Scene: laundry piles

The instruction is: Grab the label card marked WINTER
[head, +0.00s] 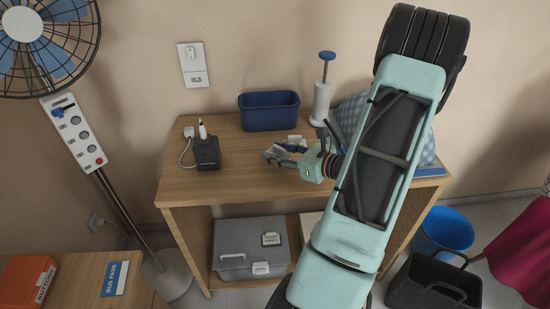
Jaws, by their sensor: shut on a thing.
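My gripper (272,156) is over the middle of the wooden table, low near its top, reaching in from the right. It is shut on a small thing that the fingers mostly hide. A small pale and dark piece (295,138) shows just behind the fingers; I cannot tell whether it is a card or part of what I hold. I cannot read the word WINTER anywhere in view.
The table (225,172) holds a blue bin (268,113), a charger (206,152), a pump bottle (321,100) and checked cloth (425,150). A grey case (240,240) sits below. A BUS PASS card (115,278) lies front left. A fan (70,40) stands left.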

